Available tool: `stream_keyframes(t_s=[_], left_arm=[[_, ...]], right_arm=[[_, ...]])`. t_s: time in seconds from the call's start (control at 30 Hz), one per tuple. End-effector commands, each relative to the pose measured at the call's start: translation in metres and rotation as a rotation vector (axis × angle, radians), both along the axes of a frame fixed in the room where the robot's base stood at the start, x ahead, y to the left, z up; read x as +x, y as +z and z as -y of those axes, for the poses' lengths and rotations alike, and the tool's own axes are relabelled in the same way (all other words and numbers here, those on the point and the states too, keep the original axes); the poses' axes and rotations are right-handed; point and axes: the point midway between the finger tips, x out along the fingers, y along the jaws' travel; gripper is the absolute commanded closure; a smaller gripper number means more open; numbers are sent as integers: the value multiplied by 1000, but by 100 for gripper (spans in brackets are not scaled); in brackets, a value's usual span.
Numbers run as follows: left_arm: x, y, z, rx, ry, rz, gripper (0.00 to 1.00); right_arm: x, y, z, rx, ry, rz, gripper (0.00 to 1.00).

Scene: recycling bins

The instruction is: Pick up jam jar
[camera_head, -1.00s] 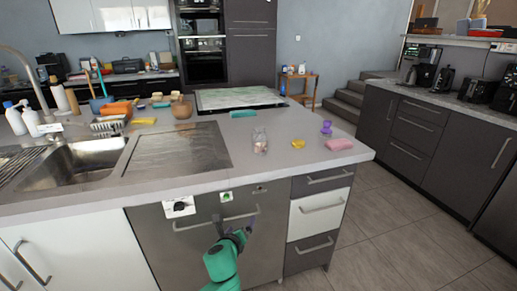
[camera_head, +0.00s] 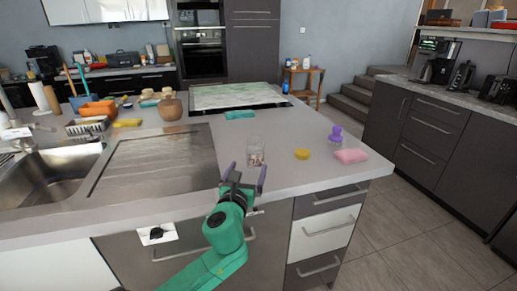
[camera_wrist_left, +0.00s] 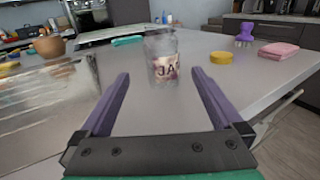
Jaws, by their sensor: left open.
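The jam jar (camera_head: 256,152) is a clear glass jar with a label, standing upright on the grey island countertop. In the left wrist view the jar (camera_wrist_left: 162,58) shows the letters "JA" on its label. My left gripper (camera_head: 244,177) is at the counter's front edge, just in front of the jar. Its two purple fingers (camera_wrist_left: 160,97) are open and empty. The jar stands beyond the fingertips, roughly centred between them and apart from them. My right gripper is not in view.
A metal drainboard (camera_head: 150,165) and sink are left. The counter around the jar is clear.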

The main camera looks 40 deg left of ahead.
Motion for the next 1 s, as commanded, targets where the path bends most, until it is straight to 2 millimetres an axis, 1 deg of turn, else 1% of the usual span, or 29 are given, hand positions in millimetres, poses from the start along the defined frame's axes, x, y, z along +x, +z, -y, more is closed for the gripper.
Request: stream_keyframes(t_s=[0.07, 0.2, 0.3, 0.37, 0.47, 0.63, 0.73, 0.93, 0.97, 1.0], left_arm=[[14, 2, -8, 1, 3, 3, 0], [47, 2, -26, -2, 3, 3, 0], [66, 1, -36, -1, 3, 2, 0], [73, 0, -40, -2, 2, 1, 0], [84, 1, -45, -3, 2, 1, 0], [113, 0, -58, -5, 3, 1, 0], [123, 0, -63, -3, 2, 1, 0], [124, 0, -64, -1, 1, -2, 0], [124, 0, -64, -2, 1, -1, 8], [124, 0, -64, -2, 1, -1, 23]], right_arm=[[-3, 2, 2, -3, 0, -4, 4], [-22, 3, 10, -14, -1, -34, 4], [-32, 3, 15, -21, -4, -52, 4], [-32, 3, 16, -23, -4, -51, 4], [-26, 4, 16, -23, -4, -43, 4], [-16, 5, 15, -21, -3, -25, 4], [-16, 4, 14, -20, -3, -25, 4], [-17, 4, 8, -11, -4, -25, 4], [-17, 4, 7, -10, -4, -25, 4], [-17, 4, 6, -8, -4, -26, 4]])
